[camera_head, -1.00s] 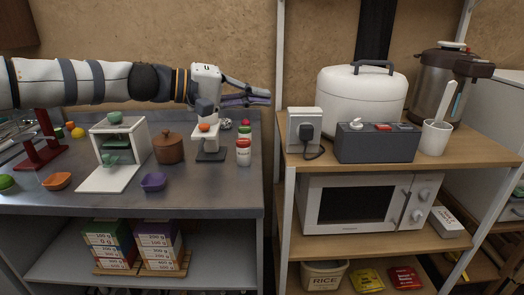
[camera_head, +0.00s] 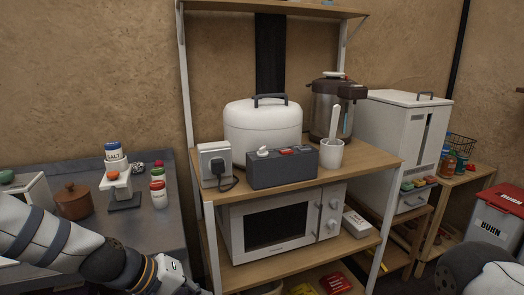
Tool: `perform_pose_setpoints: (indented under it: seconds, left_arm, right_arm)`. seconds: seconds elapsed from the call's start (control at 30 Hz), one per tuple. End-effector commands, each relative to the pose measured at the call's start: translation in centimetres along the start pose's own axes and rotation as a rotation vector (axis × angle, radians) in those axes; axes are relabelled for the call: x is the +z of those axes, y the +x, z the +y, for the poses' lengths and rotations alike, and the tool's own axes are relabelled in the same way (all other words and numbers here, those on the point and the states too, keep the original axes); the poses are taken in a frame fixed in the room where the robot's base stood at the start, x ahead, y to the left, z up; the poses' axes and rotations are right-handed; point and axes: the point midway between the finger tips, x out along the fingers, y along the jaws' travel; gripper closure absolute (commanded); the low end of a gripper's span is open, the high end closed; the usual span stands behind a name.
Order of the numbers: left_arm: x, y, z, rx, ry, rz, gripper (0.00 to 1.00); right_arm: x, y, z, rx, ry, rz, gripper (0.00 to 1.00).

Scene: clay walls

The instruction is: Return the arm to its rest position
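My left arm (camera_head: 60,245) comes in low from the left. Its wrist (camera_head: 165,275) is at the bottom edge, in front of the grey counter and left of the shelf unit. The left gripper's fingers are cut off below the frame. Part of my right arm (camera_head: 490,272) shows in the bottom right corner, and its gripper is out of view. A salt jar (camera_head: 113,151) with a blue lid sits upright on a small white device (camera_head: 117,182) on the counter, with no gripper touching it.
The grey counter (camera_head: 150,232) also holds a brown pot (camera_head: 74,200) and red- and green-lidded jars (camera_head: 159,193). The wooden shelf unit (camera_head: 375,160) carries a white cooker (camera_head: 262,125), a dark switch box (camera_head: 282,168) and a microwave (camera_head: 275,226). A red-lidded bin (camera_head: 495,225) stands at right.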

Motion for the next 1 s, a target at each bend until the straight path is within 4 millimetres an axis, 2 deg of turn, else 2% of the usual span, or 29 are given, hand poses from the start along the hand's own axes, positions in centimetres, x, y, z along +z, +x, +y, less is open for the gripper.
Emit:
perform_pose_setpoints:
  seconds: [0.03,0.1,0.17,0.2,0.3,0.4,0.43,0.5,0.6,1.0]
  left_arm:
    - [3.5,1.6,-3.0,-0.084,0.013,-0.043,1.00]
    - [8.5,3.1,-7.8,-0.207,0.037,-0.097,1.00]
    - [12.9,3.5,-11.9,-0.308,0.066,-0.144,1.00]
    - [15.9,3.2,-14.5,-0.374,0.091,-0.178,1.00]
    - [23.0,0.9,-20.6,-0.522,0.163,-0.262,1.00]
    - [28.4,-2.6,-24.8,-0.631,0.238,-0.337,1.00]
    - [29.5,-3.6,-25.7,-0.654,0.259,-0.355,1.00]
    - [31.5,-5.7,-27.1,-0.696,0.296,-0.388,1.00]
    - [32.9,-7.3,-28.0,-0.722,0.327,-0.412,1.00]
    - [33.1,-7.5,-28.2,-0.725,0.329,-0.414,1.00]
  right_arm:
    - [-0.2,-0.3,0.0,0.000,0.000,0.008,0.60]
    - [-0.3,-0.5,0.0,-0.001,0.000,0.014,0.60]
    - [-0.4,-0.7,0.0,-0.001,0.000,0.019,0.60]
    - [-0.5,-0.8,0.0,-0.001,0.000,0.023,0.60]
    - [-0.7,-1.1,0.0,-0.002,0.000,0.033,0.60]
    - [-0.8,-1.4,-0.1,-0.002,0.000,0.041,0.60]
    - [-0.9,-1.5,-0.1,-0.002,0.000,0.043,0.60]
    - [-0.9,-1.6,-0.1,-0.002,0.000,0.046,0.60]
    - [-1.0,-1.6,-0.1,-0.002,0.000,0.048,0.60]
    - [-0.9,-1.6,-0.1,-0.002,0.000,0.046,0.60]
